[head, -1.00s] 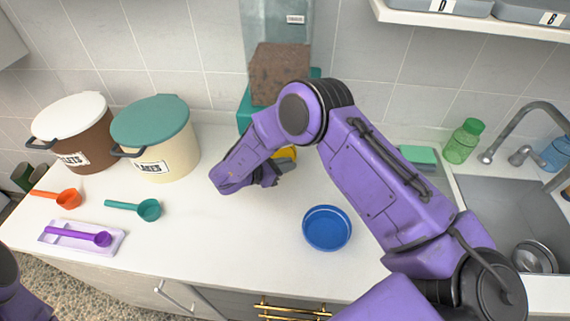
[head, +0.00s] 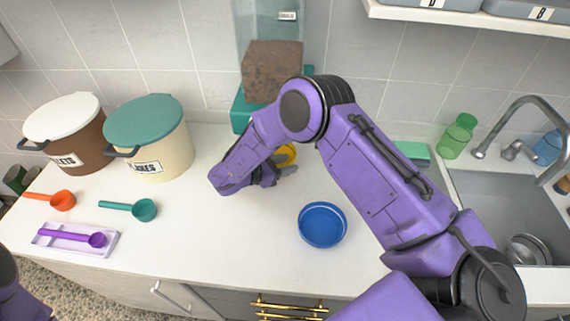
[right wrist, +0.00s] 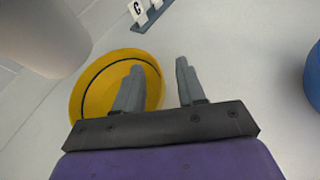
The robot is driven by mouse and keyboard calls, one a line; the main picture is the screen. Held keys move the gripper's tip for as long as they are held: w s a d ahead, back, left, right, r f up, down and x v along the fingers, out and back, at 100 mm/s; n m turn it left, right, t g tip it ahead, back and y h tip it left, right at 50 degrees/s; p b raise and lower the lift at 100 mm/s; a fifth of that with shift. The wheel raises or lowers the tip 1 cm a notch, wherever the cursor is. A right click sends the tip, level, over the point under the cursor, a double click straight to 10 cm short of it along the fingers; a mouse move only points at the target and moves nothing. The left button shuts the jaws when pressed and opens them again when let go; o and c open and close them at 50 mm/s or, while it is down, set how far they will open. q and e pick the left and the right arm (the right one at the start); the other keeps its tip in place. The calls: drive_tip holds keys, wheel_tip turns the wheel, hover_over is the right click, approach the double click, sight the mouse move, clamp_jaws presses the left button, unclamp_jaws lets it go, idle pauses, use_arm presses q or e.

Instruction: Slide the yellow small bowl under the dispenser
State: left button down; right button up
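The yellow small bowl (head: 287,154) stands on the white counter in front of the dispenser, partly hidden behind my right arm in the head view. The dispenser (head: 272,72) has a clear body with brown contents and a teal base, against the wall. My right gripper (head: 284,171) is low at the bowl's near side. In the right wrist view, its fingers (right wrist: 158,85) are apart; the left finger overlaps the bowl (right wrist: 88,88) and the right one is outside its rim. I cannot tell whether either touches it. My left gripper is out of view.
A blue bowl (head: 322,225) stands to the right on the counter. Teal-lidded (head: 148,140) and white-lidded (head: 66,135) bins stand left, with orange, teal and purple scoops before them. A sink (head: 510,210) is at the right. The counter's front middle is clear.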

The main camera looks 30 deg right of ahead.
drive_tip(key=shift+a, duration=0.2)
drive_tip(key=b+v, duration=0.4)
drive_tip(key=v, duration=0.5)
drive_tip(key=shift+s+a+r, duration=0.1)
drive_tip(key=shift+a, duration=0.05)
drive_tip(key=shift+a+r, duration=0.3)
drive_tip(key=shift+a, duration=0.05)
